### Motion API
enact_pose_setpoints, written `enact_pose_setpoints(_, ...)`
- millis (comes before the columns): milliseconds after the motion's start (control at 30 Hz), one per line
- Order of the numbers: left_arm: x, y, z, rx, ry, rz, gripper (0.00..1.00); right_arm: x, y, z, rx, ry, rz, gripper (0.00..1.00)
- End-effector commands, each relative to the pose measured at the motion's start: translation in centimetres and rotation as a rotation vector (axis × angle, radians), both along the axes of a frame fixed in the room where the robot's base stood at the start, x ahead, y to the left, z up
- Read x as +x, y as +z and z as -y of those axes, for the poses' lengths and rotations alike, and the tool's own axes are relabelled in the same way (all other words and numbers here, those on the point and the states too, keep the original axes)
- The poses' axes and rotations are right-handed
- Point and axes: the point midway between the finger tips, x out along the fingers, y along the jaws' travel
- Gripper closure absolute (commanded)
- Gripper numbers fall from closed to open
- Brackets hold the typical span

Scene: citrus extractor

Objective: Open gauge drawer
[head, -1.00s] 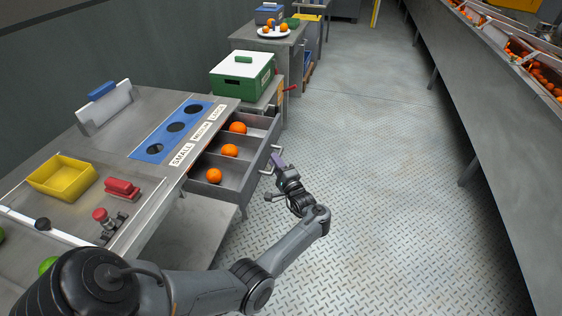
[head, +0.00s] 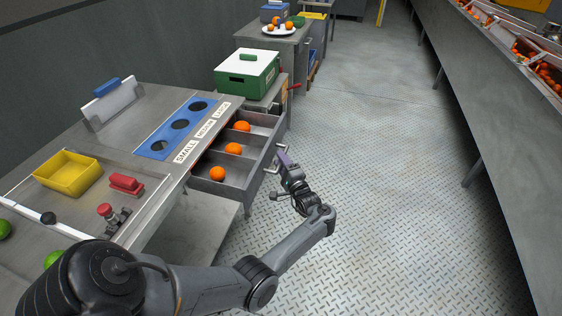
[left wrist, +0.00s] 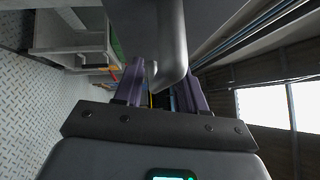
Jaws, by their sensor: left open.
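The gauge drawer (head: 228,187) stands pulled out from the grey bench, under the labels SMALL, MEDIUM and LARGE. It has three compartments with one orange in each: a near orange (head: 217,173), a middle orange (head: 233,149) and a far orange (head: 242,126). Its metal handle (head: 276,158) is on the front face. My left gripper (head: 284,160) is open right by the handle. In the left wrist view, the handle (left wrist: 172,75) passes between the purple fingers of my left gripper (left wrist: 156,90); I cannot tell whether they touch it. My right gripper is out of view.
A blue panel with three holes (head: 180,125), a yellow tray (head: 66,174), a red block (head: 126,184) and a red button (head: 105,210) are on the bench top. A green and white box (head: 247,74) stands behind. The floor right of the drawer is clear.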

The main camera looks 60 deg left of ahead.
Motion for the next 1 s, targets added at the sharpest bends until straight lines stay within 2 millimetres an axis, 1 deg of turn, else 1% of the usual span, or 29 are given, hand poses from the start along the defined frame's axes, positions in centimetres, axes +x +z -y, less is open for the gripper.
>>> enact_pose_setpoints(167,0.0,-0.2,2.0,-0.003,-0.002,0.000,0.60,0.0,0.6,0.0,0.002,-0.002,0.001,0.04)
enact_pose_setpoints(400,-0.1,-0.8,6.2,-0.002,-0.003,0.000,0.60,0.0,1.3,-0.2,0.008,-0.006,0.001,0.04)
enact_pose_setpoints(600,-0.2,-1.2,8.9,-0.002,-0.001,0.000,0.60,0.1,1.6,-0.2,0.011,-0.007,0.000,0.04)
enact_pose_setpoints(800,-0.2,-1.4,10.2,0.000,0.000,0.000,0.60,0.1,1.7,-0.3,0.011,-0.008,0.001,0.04)
enact_pose_setpoints(1000,-0.2,-1.4,10.4,0.000,0.000,0.001,0.60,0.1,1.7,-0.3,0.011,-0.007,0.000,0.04)
